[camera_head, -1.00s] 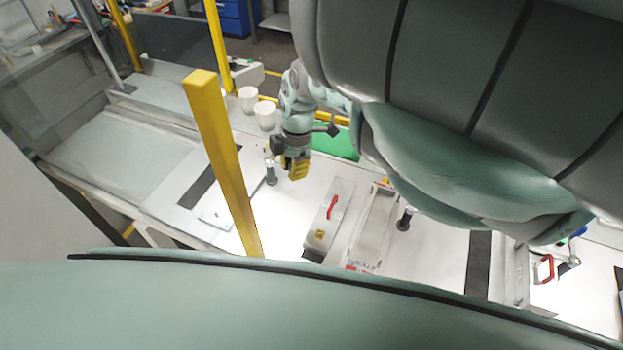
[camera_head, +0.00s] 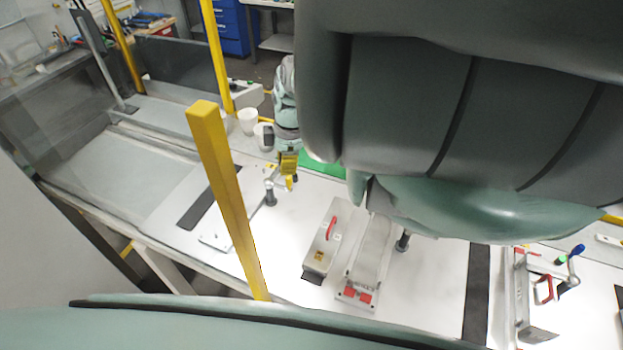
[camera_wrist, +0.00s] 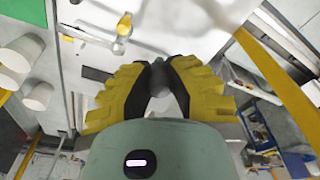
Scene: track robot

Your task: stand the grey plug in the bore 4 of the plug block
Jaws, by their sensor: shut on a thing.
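My gripper (camera_head: 288,168) hangs over the white bench, beside and above a dark clamp post (camera_head: 269,193). In the wrist view, its yellow fingers with black pads (camera_wrist: 160,75) are closed around a grey plug (camera_wrist: 157,84), which shows only in part between the pads. The plug's lower end and tilt cannot be made out. In the head view the plug is too small to tell from the fingers. I cannot pick out the plug block or its bore 4 with certainty in either view.
White cups (camera_head: 247,121) and a green mat (camera_head: 325,168) lie behind the gripper. A yellow post (camera_head: 226,200) stands in front at left. My large arm link covers the upper right.

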